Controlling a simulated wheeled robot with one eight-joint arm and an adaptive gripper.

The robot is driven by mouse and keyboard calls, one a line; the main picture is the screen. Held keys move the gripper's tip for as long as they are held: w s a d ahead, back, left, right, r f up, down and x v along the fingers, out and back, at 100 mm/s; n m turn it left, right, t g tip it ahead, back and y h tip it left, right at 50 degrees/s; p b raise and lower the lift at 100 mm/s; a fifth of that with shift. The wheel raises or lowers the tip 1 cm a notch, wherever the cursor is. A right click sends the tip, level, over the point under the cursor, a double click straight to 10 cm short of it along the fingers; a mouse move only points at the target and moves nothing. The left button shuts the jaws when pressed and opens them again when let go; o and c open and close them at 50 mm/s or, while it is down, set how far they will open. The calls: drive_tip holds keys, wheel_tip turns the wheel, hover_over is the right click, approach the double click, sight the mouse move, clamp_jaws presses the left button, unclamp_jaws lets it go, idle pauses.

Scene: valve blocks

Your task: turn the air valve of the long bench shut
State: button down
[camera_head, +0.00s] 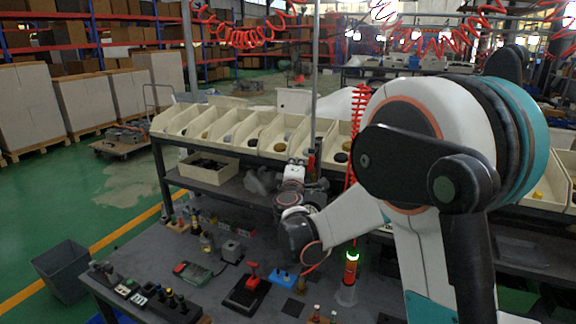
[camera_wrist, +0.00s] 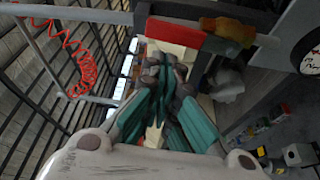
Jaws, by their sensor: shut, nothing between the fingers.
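My gripper (camera_wrist: 166,72) shows in the wrist view with its teal-and-grey fingers shut and empty, pointing up the picture. Just past the fingertips is a pale block with a red bar (camera_wrist: 205,38). An orange-yellow handle-like piece (camera_wrist: 228,28) lies across the bar's right end. I cannot tell for sure whether it is the air valve's handle, or whether the fingers touch anything. In the head view my arm reaches over the dark bench (camera_head: 215,262) toward a post, where a small red part (camera_head: 311,160) shows. The fingers are hard to make out there.
Pale bins (camera_head: 235,131) line the rack behind. Red coiled hoses hang above. A grey bin (camera_head: 66,270) stands at left.

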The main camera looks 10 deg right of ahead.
drive_tip(key=shift+s+d+f, duration=0.1)
drive_tip(key=shift+d+f, duration=0.05)
drive_tip(key=shift+d, duration=0.15)
drive_tip(key=shift+s+d, duration=0.1)
drive_tip(key=shift+s+d+m+b, duration=0.1)
drive_tip(key=shift+m+b, duration=0.2)
drive_tip(key=shift+m, duration=0.1)
